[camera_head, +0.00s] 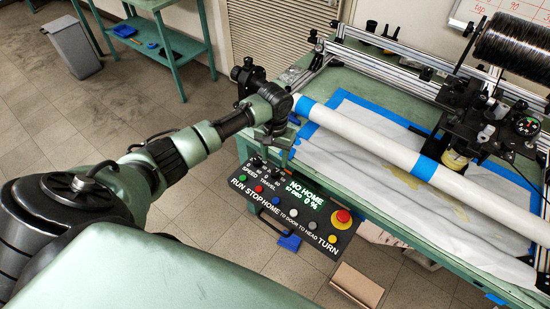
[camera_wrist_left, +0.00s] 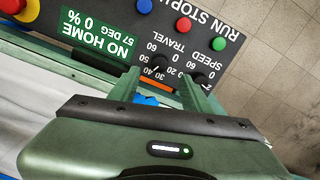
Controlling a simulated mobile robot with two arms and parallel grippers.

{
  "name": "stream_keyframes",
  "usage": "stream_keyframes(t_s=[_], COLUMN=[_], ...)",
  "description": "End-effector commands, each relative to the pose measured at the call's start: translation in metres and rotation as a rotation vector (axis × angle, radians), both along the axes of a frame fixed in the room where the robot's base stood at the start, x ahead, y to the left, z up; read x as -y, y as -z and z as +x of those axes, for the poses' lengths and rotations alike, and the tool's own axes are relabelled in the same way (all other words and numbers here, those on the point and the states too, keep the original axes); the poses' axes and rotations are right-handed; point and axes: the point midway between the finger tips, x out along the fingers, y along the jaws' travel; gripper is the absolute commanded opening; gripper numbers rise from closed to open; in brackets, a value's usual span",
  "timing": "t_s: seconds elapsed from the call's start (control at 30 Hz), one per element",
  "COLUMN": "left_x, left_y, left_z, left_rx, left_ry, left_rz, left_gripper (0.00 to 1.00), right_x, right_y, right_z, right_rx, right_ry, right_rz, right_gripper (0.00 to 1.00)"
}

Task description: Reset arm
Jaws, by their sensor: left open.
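My left arm (camera_head: 180,150) reaches in from the left in the head view. Its gripper (camera_head: 270,141) is over the near left corner of the green machine table, just above the control panel (camera_head: 255,208). In the left wrist view the gripper (camera_wrist_left: 158,82) shows two green fingers apart, with nothing held between them. The panel (camera_wrist_left: 160,25) appears upside down there, with its speed and travel knobs close beyond the fingertips. Its display reads NO HOME, 57 DEG and 0 %. My right gripper is not in view.
A long white tube (camera_head: 370,138) with blue bands lies across the machine. A black tow spool (camera_head: 515,48) is at the upper right. A red stop button (camera_head: 342,217) sits on the panel. A green bench (camera_head: 165,50) and grey bin (camera_head: 72,48) stand behind on open floor.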

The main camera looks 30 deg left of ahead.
Motion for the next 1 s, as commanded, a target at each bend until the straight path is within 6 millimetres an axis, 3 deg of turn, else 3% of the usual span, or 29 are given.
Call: stream_keyframes(t_s=[0.2, 0.7, 0.77, 0.87, 1.0], left_x=[0.0, 0.004, 0.013, 0.046, 0.107], left_y=[-0.012, -0.009, -0.003, 0.015, 0.035], left_z=[0.0, -0.003, -0.009, -0.033, -0.09], left_rx=[0.001, -0.001, 0.0, 0.013, 0.074], left_ry=[0.0, 0.009, 0.036, 0.13, 0.296], left_rz=[0.0, -0.002, -0.007, -0.025, -0.072], left_gripper=[0.48, 0.48, 0.48, 0.48, 0.48], right_x=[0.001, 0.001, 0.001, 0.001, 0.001], right_y=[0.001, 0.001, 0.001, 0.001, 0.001], right_z=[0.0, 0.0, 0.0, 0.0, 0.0], right_rx=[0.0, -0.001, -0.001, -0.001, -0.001], right_ry=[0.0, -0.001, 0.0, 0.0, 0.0], right_rz=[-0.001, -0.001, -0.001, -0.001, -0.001], right_gripper=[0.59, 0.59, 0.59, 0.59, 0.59])
